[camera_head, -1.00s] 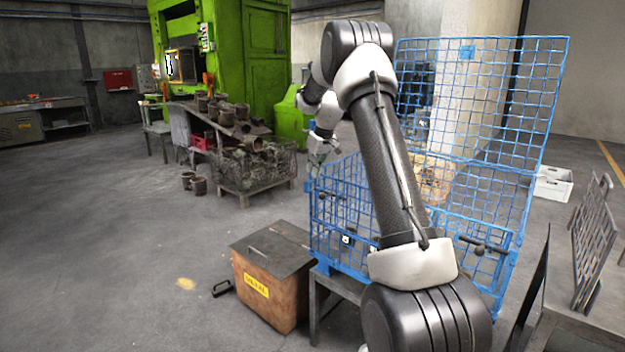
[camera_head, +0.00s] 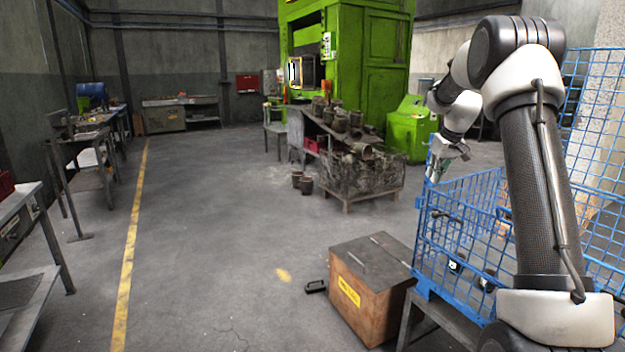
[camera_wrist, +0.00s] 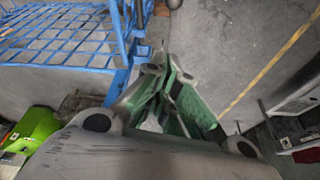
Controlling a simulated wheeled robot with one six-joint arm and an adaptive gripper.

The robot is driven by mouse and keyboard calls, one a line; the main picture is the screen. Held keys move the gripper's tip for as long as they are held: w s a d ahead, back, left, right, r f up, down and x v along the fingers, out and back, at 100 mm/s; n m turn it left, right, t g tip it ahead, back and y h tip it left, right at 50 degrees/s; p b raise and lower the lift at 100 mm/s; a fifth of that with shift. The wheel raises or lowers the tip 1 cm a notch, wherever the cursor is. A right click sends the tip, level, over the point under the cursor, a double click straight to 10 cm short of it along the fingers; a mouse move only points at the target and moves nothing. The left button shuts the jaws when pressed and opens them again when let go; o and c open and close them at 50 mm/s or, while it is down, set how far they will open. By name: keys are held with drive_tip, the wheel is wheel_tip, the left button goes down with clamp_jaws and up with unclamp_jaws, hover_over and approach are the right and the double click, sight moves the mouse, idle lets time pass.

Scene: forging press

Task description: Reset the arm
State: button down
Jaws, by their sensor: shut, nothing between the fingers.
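My gripper (camera_head: 439,172) is in the head view at the end of my raised arm, at the right. It is beside the upper left edge of the blue wire cage (camera_head: 428,235). In the wrist view, my gripper (camera_wrist: 166,72) shows its green-lined fingers drawn together, with nothing held. The blue cage (camera_wrist: 68,47) also fills the upper left of the wrist view. My arm hides part of the cage in the head view.
A wooden box with a dark lid (camera_head: 372,290) stands left of the cage. A green press (camera_head: 372,55) and a bin of dark metal parts (camera_head: 362,178) stand farther back. Benches (camera_head: 92,140) line the left. The floor along the yellow line (camera_head: 130,250) is open.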

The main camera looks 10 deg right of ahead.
drive_tip(key=shift+m+g, duration=0.6)
drive_tip(key=s+f, duration=0.3)
drive_tip(key=shift+s+a+f, duration=0.3)
drive_tip(key=shift+s+f, duration=0.1)
drive_tip(key=s+a+r, duration=0.3)
drive_tip(key=s+a, duration=0.2)
drive_tip(key=s, duration=0.8)
drive_tip(key=s+a+r+t, duration=0.1)
drive_tip(key=s+a+r, duration=0.2)
drive_tip(key=s, duration=1.1)
drive_tip(key=s+a+r, duration=0.3)
drive_tip(key=s+a, duration=0.4)
drive_tip(key=s, duration=0.7)
drive_tip(key=shift+s+r+t+h, duration=0.2)
drive_tip(key=shift+r+t+h, duration=0.1)
drive_tip(key=shift+r, duration=0.1)
drive_tip(key=shift+d, duration=0.1)
